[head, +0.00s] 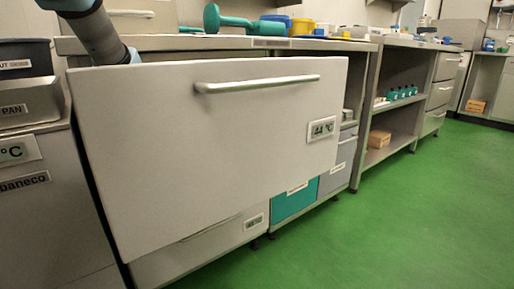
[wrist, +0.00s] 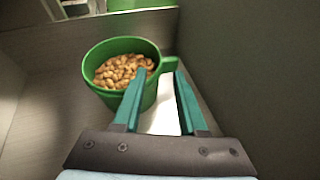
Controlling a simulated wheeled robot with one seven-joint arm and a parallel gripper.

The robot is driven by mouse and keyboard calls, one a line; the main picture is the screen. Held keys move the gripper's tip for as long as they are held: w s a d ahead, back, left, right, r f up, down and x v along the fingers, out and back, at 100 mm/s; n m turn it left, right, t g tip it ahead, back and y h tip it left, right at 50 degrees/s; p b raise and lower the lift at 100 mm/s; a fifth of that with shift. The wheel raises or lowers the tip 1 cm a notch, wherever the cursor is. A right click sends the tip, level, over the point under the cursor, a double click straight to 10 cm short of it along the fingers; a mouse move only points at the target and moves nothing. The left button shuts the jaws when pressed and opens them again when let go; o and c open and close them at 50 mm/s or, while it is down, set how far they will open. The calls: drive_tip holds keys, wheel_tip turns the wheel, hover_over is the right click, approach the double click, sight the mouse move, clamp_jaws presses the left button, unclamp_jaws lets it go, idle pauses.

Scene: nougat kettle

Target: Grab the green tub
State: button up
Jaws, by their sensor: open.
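The green tub (wrist: 104,51) is in the wrist view, left of centre. It stands upright, is filled with tan nuts (wrist: 122,70), and has a handle (wrist: 168,65) on its right side. My gripper (wrist: 160,76) is open with teal fingers pointing at the tub. The left finger overlaps the tub's right front wall in the picture. The right finger lies just right of the handle, so the handle shows between the fingertips. I cannot tell whether either finger touches it. The tub and gripper are hidden in the head view.
A large pale drawer front (head: 200,140) with a metal bar handle (head: 257,84) and a "44 °C" display stands across the head view. Grey walls (wrist: 250,60) stand close around the gripper. A worktop with a teal tool (head: 230,20) lies behind. Green floor (head: 400,220) is clear at right.

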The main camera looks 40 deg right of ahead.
drive_tip(key=b+x, duration=0.1)
drive_tip(key=x, duration=0.4)
drive_tip(key=shift+w+d+b, duration=0.1)
drive_tip(key=shift+b, duration=0.25)
drive_tip(key=shift+c, duration=0.3)
clamp_jaws()
idle(0.7)
